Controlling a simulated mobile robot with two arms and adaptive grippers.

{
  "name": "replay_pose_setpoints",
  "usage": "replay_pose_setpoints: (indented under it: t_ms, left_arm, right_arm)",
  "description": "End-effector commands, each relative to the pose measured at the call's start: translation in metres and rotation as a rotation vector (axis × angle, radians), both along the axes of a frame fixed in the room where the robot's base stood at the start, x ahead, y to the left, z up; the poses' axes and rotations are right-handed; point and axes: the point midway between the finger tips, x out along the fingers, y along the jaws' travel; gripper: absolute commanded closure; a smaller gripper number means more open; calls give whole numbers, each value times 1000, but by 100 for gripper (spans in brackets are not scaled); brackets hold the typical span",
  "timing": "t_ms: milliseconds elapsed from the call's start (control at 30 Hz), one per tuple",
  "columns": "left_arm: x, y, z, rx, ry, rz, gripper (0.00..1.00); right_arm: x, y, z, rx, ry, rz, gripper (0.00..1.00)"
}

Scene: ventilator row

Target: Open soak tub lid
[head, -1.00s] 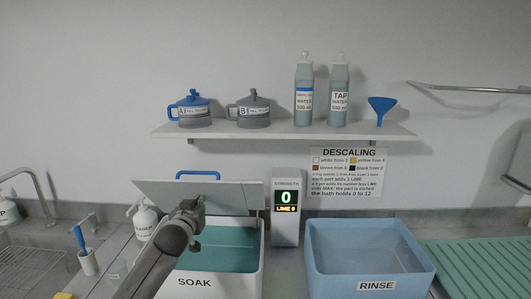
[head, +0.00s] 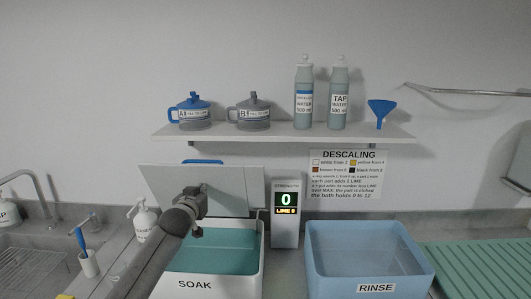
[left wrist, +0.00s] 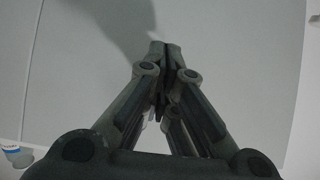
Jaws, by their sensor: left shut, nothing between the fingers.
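The soak tub (head: 213,287) is a white tub marked SOAK with teal liquid inside, at the lower middle left of the head view. Its pale grey lid (head: 230,180) stands raised at the tub's back, leaning up toward the wall. A bit of the blue lid handle (head: 203,161) shows above the lid's top edge. My left gripper (head: 196,190) is in front of the lid's inner face, shut and empty. In the left wrist view the shut fingertips (left wrist: 166,45) point at the pale lid surface (left wrist: 235,60); whether they touch it I cannot tell. My right gripper is out of view.
A strength display (head: 286,215) reading 0 stands right of the tub, then the blue rinse tub (head: 335,235). A shelf (head: 300,131) above holds jugs, bottles and a funnel (head: 381,112). A spray bottle (head: 144,220) and brush cup (head: 89,264) stand to the left.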

Motion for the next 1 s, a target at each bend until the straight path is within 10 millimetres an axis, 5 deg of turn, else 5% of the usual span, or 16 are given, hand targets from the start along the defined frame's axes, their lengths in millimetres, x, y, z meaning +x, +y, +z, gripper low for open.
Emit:
replay_pose_setpoints:
  t_ms: [567,1000]
  left_arm:
    - [11,-1,9,-1,-2,-1,100]
    - [40,-2,21,-2,-2,-1,100]
  right_arm:
    - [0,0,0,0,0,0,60]
    - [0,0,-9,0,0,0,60]
